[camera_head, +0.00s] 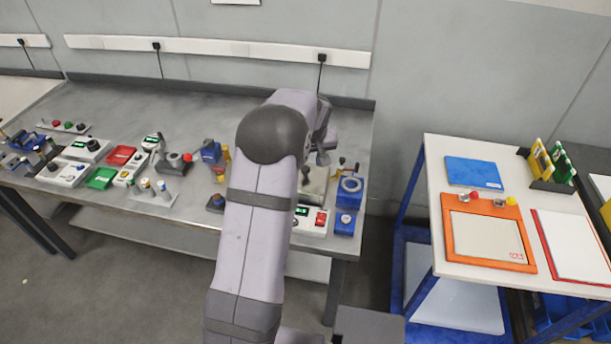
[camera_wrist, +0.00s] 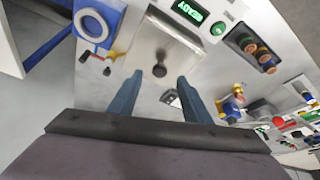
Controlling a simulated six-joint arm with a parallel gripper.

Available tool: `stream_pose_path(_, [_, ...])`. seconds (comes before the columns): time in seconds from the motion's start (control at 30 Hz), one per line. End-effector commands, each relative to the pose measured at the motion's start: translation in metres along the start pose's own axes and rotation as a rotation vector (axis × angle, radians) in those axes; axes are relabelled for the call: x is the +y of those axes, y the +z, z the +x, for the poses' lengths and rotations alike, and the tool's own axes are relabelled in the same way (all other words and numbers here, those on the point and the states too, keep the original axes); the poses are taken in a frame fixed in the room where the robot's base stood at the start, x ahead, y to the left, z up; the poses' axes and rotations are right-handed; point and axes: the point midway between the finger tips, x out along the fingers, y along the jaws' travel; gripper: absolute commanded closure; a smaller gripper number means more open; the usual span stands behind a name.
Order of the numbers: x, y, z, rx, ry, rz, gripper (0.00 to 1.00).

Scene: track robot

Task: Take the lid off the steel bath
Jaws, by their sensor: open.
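The steel bath (camera_head: 315,186) stands near the right end of the grey bench, partly hidden behind my arm in the head view. In the wrist view its flat steel lid (camera_wrist: 157,42) is on it, with a dark round knob (camera_wrist: 160,70) on the lid. My gripper (camera_wrist: 160,76) is open and empty, pointing down at the lid. Its two blue-grey fingers appear on either side of the knob, with gaps between them and it. I cannot tell how high the fingertips are above the knob. The bath's inside is hidden by the lid.
A blue device with a ring on top (camera_wrist: 93,27) stands close beside the bath. A white unit with a green READY display (camera_wrist: 190,11) is on its other side. Several instruments crowd the bench to the left. A white-topped table (camera_head: 430,190) stands at right, across a gap.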

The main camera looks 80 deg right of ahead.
Motion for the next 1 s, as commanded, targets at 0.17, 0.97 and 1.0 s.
stream_pose_path(0.17, [0.000, -0.001, 0.009, -0.003, -0.002, 0.001, 0.56])
stream_pose_path(0.97, [0.000, -0.002, 0.052, 0.000, 0.000, 0.000, 0.70])
stream_pose_path(1.0, [0.000, -0.002, 0.052, -0.001, 0.000, 0.000, 0.80])
